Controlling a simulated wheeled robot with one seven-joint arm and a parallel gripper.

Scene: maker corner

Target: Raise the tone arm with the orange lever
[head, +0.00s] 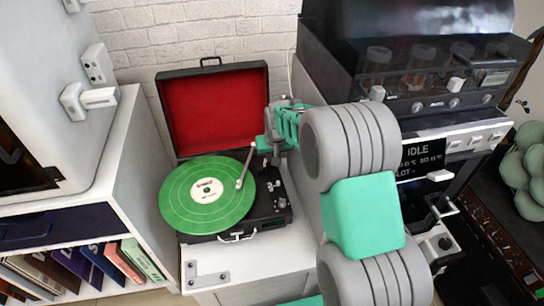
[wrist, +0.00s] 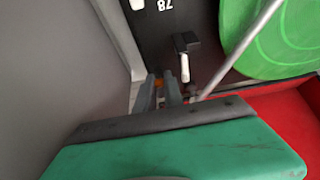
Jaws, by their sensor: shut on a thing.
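The record player (head: 265,215) stands open on a white cabinet, with a green record (head: 207,197) on its platter. The silver tone arm (head: 246,165) reaches over the record's right part; it also shows in the wrist view (wrist: 240,47). I cannot tell whether its tip touches the record. The orange lever (wrist: 158,84) shows as a small patch between the fingers of my gripper (wrist: 160,90), at the deck's back right. My gripper is shut on it. The fingers hide most of the lever, so its tilt is unclear. In the head view my arm covers this spot.
The raised red-lined lid (head: 215,110) stands behind the record, close to my gripper. A black knob-like part with a white stub (wrist: 185,55) is beside the fingers. A grey machine (head: 440,110) stands to the right, and a white shelf with books (head: 90,260) to the left.

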